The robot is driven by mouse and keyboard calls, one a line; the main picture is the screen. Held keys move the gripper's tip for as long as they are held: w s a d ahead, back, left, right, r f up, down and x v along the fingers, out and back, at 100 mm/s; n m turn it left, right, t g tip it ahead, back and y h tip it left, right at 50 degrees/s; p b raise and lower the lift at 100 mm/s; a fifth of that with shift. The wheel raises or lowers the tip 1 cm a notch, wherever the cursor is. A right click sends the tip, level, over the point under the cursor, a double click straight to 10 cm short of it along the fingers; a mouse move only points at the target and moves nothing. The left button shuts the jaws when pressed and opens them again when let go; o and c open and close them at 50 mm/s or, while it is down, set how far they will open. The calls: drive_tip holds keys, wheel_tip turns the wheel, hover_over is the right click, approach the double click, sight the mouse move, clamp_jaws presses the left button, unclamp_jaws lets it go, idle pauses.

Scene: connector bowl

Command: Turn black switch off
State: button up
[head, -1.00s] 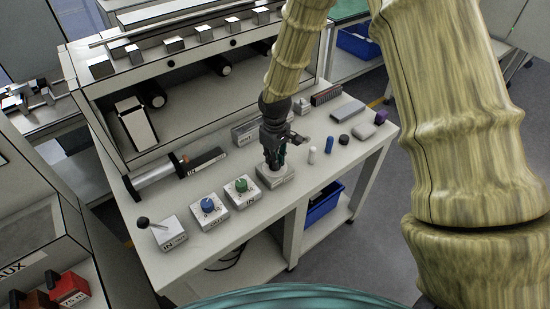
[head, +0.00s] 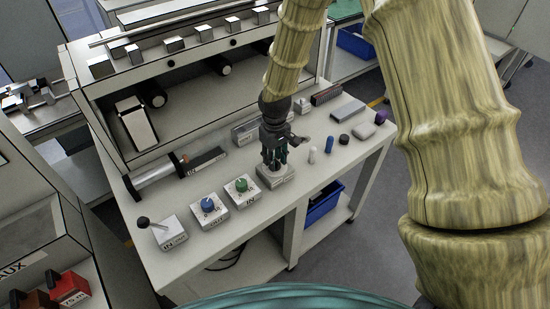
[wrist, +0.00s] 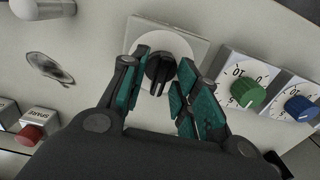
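The black switch (wrist: 159,69) is a black knob on a round white dial, set on a light grey box, in the wrist view. Its pointer faces the palm side of the picture. My gripper (wrist: 164,67) has its teal-padded fingers apart, one on each side of the knob. Small gaps seem to show, but contact is hard to tell. In the head view my gripper (head: 273,164) reaches down over the switch box (head: 277,179) on the bench. The knob is hidden there behind the fingers.
Boxes with a green knob (head: 241,185) and a blue knob (head: 208,204) stand left of the switch box, then a lever box (head: 168,232). A white peg (head: 312,155) and blue peg (head: 329,144) stand to the right. A red button (wrist: 29,135) shows in the wrist view.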

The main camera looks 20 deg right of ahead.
sight(275, 160)
drive_tip(key=shift+r, duration=0.1)
wheel_tip(275, 160, up, 12)
idle(0.8)
drive_tip(key=shift+s+f, duration=0.1)
drive_tip(key=shift+f, duration=0.1)
